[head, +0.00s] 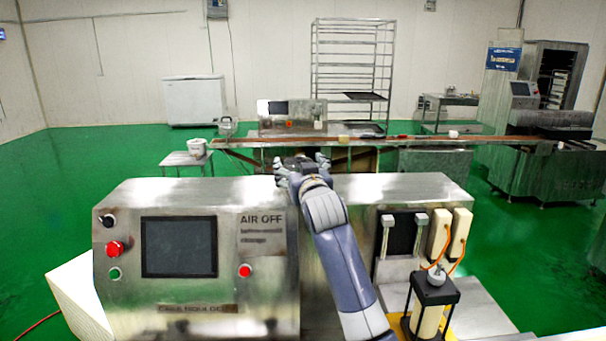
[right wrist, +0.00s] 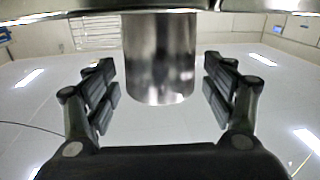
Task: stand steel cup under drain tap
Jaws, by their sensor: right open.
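My right gripper (head: 301,163) is at the far edge of the steel machine top in the head view, with its fingers spread. In the right wrist view the open fingers (right wrist: 158,75) stand on both sides of a shiny steel cylinder (right wrist: 158,50), which looks like the steel cup. Gaps show between it and both fingers. The wrist picture appears upside down, and the cylinder meets a metal surface at the top of that picture. In the head view I cannot make out the cup; the gripper may hide it. I cannot identify the drain tap. My left gripper is not in view.
The encrusting machine (head: 268,190) fills the foreground, with a dark screen (head: 179,247) and buttons. A black-topped post (head: 434,288) stands at its front right. Behind it runs a long conveyor (head: 400,139). A small table (head: 186,159) carries a white container (head: 197,147).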

